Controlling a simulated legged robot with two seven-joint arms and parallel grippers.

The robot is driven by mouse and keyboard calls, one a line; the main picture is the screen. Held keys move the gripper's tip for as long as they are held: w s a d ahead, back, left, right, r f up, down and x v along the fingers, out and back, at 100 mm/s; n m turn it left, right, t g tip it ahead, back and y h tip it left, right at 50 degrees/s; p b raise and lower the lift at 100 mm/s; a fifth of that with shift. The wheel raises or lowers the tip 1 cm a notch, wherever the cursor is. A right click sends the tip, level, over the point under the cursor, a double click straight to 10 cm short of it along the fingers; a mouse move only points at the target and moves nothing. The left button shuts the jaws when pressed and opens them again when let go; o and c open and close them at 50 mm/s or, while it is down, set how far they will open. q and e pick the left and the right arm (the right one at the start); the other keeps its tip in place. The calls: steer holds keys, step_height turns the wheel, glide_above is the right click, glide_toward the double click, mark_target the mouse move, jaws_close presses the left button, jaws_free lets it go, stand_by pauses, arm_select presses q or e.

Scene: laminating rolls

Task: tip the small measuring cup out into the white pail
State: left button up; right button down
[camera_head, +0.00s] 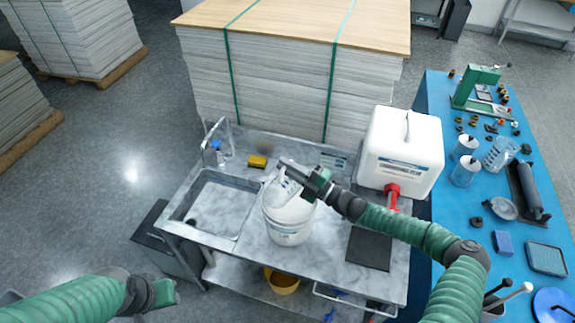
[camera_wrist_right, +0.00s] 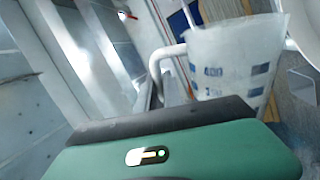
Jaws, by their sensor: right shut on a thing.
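The white pail (camera_head: 289,222) stands on the grey sink counter, right of the basin. My right gripper (camera_head: 290,168) is over the pail's top and shut on the small measuring cup. In the right wrist view the measuring cup (camera_wrist_right: 235,65) is translucent with blue marks and a pale handle, just beyond the gripper. In the head view the cup is hard to make out against the pail, and its tilt and contents cannot be told. My left gripper (camera_head: 165,292) is low at the left, away from the counter; its fingers are unclear.
A sink basin (camera_head: 212,203) with a tap and a yellow sponge (camera_head: 257,162) lie left of the pail. A white canister (camera_head: 400,150) with a red spout stands to the right, above a dark mat (camera_head: 370,248). The blue table (camera_head: 445,190) holds jars and tools.

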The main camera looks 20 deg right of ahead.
mark_target(281, 174)
steer(key=shift+s+a+r+n+g+y+p, duration=0.2)
steer(key=shift+s+a+n+y+p, duration=0.1)
steer(key=shift+s+a+n, duration=0.45)
steer(key=shift+s+a+r+n+g+y+p, duration=0.1)
steer(key=shift+s+a+n+g+y+p, duration=0.25)
steer(key=shift+n, duration=0.6)
steer(key=shift+s, duration=0.1)
steer(key=shift+s+a+f+n+g+y+b, duration=0.2)
steer(key=shift+s+a+f+n, duration=0.4)
steer(key=shift+n, duration=0.35)
steer(key=shift+s+a+f+n+g+y+b, duration=0.15)
steer(key=shift+s+a+f+n, duration=0.2)
steer(key=shift+s+a+n, duration=0.45)
steer(key=shift+w+d, duration=0.2)
steer(key=shift+f, duration=0.1)
steer(key=shift+s+a+f+n+g+b, duration=0.25)
steer(key=shift+s+a+f+n, duration=0.3)
steer(key=shift+n, duration=0.45)
steer(key=shift+s+a+f+n+g+b, duration=0.25)
steer(key=shift+s+a+f+n, duration=0.3)
steer(key=shift+n, duration=0.4)
steer(key=shift+d+f+y, duration=0.1)
steer(key=shift+d+y, duration=0.05)
steer(key=shift+y, duration=0.15)
